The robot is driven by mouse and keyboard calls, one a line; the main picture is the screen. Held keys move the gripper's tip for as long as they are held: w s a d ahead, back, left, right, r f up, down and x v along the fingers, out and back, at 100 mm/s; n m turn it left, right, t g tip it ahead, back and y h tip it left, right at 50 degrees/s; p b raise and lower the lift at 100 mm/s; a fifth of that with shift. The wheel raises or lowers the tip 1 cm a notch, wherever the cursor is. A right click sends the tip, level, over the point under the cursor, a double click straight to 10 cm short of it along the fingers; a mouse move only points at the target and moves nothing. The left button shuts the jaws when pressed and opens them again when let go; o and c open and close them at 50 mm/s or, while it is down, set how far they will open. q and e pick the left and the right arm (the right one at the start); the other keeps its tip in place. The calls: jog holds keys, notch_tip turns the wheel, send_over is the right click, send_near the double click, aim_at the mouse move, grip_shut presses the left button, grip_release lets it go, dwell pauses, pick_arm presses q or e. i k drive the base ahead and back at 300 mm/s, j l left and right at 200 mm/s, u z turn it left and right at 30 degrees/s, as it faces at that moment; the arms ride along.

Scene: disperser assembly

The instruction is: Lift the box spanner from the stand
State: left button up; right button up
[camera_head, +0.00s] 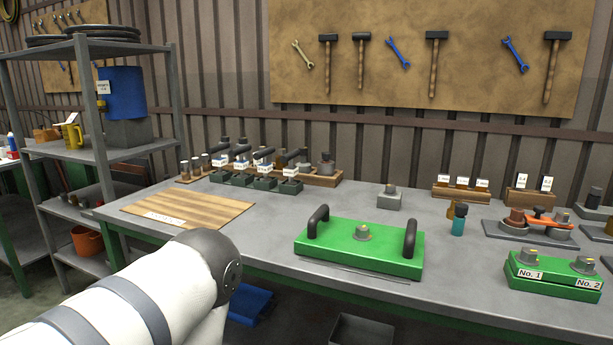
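I cannot tell for sure which item is the box spanner. Several upright tools with dark handles (294,157) stand at the back left of the bench, around small dark labelled bins. A brown wooden stand (322,179) is behind those bins and holds some of them. A small teal tool with a dark top (459,219) stands upright at the right of the bench. One of my arms comes in from the lower left, with its dark joint in front of the bench. Neither gripper is in view.
A green plate with two black handles (362,260) lies mid-bench. A green block labelled No. 1 and No. 2 (555,284) is at the right. A grey tray (530,237) holds an orange-handled item. A wooden board (187,207) lies left. A shelf rack (85,100) stands left.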

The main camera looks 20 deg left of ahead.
aim_at(290, 170)
jog(key=j+z, duration=0.15)
jog(key=j, duration=0.35)
jog(key=j+z, duration=0.15)
jog(key=j, duration=0.3)
jog(key=j+z, duration=0.15)
jog(key=j, duration=0.3)
jog(key=k+j+z, duration=0.15)
jog(key=j, duration=0.3)
jog(key=k+j+z, duration=0.2)
jog(key=j, duration=0.3)
jog(key=j+z, duration=0.15)
jog(key=j, duration=0.3)
jog(key=k+j+z, duration=0.15)
jog(key=j, duration=0.25)
